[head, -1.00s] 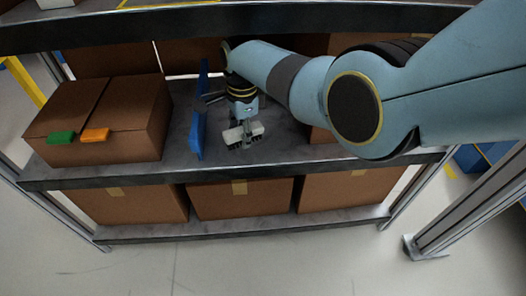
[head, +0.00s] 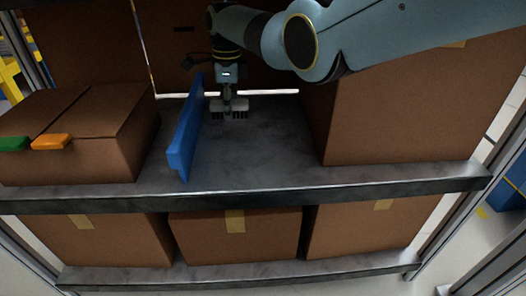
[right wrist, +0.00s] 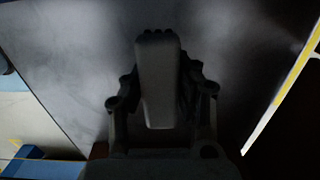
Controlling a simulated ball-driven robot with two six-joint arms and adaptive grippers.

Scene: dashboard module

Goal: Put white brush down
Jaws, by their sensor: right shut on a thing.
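The white brush (head: 229,108) is low over the dark grey shelf (head: 255,150), right of the blue divider, with its bristle side down. I cannot tell whether it touches the shelf. My right gripper (head: 228,94) is above the brush, pointing down and shut on it. In the right wrist view the brush (right wrist: 158,78) is a dark, shadowed block between the fingers. My left gripper is in neither view.
A blue upright divider (head: 186,130) stands left of the brush. Brown boxes stand at left (head: 85,135) and right (head: 405,105). Orange (head: 51,142) and green (head: 13,144) brushes lie on the left box. The shelf front is clear.

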